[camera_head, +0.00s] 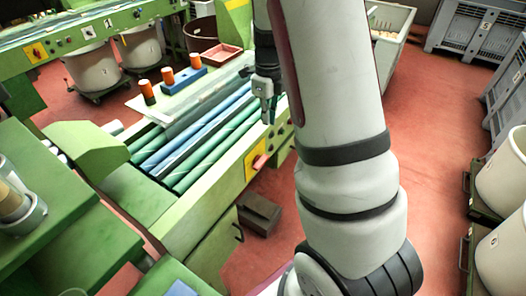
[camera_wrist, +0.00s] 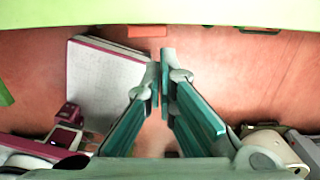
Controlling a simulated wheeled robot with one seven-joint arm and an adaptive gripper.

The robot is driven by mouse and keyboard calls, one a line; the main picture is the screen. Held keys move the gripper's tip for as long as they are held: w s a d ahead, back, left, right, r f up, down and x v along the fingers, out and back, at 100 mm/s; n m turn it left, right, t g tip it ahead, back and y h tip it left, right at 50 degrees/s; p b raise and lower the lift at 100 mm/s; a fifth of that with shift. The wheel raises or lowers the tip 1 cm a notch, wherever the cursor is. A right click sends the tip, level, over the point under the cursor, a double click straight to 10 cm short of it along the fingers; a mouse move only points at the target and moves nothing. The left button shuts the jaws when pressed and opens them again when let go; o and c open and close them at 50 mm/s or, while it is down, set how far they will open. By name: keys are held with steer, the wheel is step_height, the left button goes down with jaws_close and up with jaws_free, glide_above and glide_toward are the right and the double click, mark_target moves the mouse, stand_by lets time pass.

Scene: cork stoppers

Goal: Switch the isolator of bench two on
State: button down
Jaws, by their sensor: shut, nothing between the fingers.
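A red isolator handle on a yellow plate (camera_head: 258,163) is on the end face of the near green bench (camera_head: 205,188). Another yellow plate with a red-orange handle (camera_head: 36,52) is on the far green bench (camera_head: 75,47). My gripper (camera_head: 267,115) hangs over the near bench's right side in the head view, above and apart from the near handle. In the wrist view my gripper (camera_wrist: 160,70) is shut and empty, fingertips just below a small red piece (camera_wrist: 146,31) under a green edge, which may be the handle.
A blue block with orange-topped cylinders (camera_head: 168,80) and a red tray (camera_head: 221,54) stand on the near bench. A dark box (camera_head: 259,213) lies on the floor beside it. White tubs (camera_head: 500,252) line the right. Red floor (camera_head: 430,150) is free between.

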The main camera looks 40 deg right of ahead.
mark_target(267, 157)
step_height(267, 157, down, 14)
steer(key=shift+d, duration=0.1)
stand_by(0.5)
